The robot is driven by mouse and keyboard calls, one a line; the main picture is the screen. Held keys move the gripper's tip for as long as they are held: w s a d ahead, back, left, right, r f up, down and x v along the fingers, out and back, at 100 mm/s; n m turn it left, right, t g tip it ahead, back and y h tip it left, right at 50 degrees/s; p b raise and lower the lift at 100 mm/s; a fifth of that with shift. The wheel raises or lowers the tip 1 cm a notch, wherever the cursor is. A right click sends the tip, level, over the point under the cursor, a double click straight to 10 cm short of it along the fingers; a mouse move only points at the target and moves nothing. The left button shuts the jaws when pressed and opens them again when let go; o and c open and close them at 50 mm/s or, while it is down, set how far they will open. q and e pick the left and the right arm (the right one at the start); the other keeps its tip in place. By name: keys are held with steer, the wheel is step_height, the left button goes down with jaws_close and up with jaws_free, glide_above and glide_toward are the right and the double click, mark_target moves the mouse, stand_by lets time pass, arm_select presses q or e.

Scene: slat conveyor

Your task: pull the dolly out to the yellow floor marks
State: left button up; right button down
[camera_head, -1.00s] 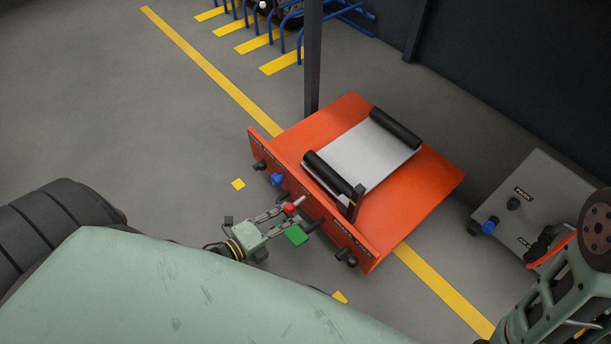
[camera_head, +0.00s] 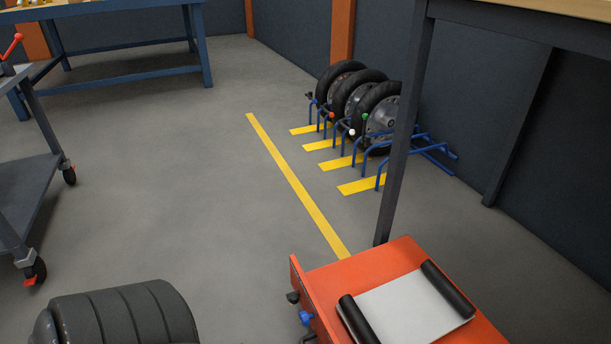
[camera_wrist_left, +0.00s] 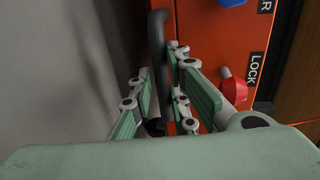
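The orange dolly (camera_head: 405,252), with a grey plate (camera_head: 405,308) between two black rollers, is cut off at the bottom of the head view. Its front panel (camera_wrist_left: 205,30) fills much of the left wrist view, with a blue knob (camera_wrist_left: 231,2) and a red knob (camera_wrist_left: 234,90) beside a LOCK label. My left gripper (camera_wrist_left: 160,110) is open, with its green pads on either side of a black handle bar (camera_wrist_left: 157,45). A gap shows beside the bar. My right gripper is out of view. The small yellow floor marks by the dolly are out of view.
A yellow line (camera_head: 295,185) runs along the floor past the dolly. A dark post (camera_head: 400,150) stands behind it. A blue rack (camera_head: 440,150) with wheels stands at right, over yellow stripes. A grey cart (camera_head: 30,190) stands at left. The floor between is clear.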

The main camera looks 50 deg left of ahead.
arm_select(q)
steer(key=shift+o, duration=1.4)
steer(key=v, duration=1.2)
